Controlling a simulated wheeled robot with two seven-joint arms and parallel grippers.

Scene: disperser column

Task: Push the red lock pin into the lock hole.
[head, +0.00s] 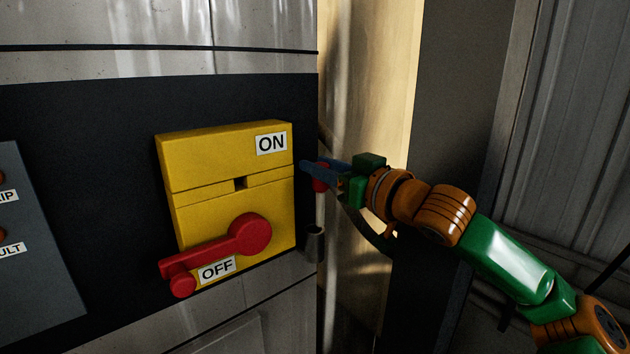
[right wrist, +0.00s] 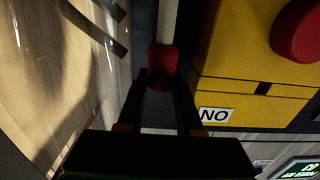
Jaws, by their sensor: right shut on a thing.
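The red lock pin (head: 320,182) is between the fingers of my right gripper (head: 318,171), just right of the yellow switch box. In the right wrist view my right gripper (right wrist: 163,90) is shut around the pin's red head (right wrist: 163,62), and a pale shaft (right wrist: 168,22) runs away from it. A small dark square hole (head: 240,183) in the seam of the yellow box (head: 215,160) looks like the lock hole; it also shows in the right wrist view (right wrist: 263,88). The pin is beside the box, apart from this hole. My left gripper is out of view.
A red lever (head: 215,248) on the box points left, by the OFF label (head: 216,269). A grey tube-like holder (head: 315,243) sits at the panel's right edge. A grey panel with indicators (head: 35,270) is at left. The space before the box is clear.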

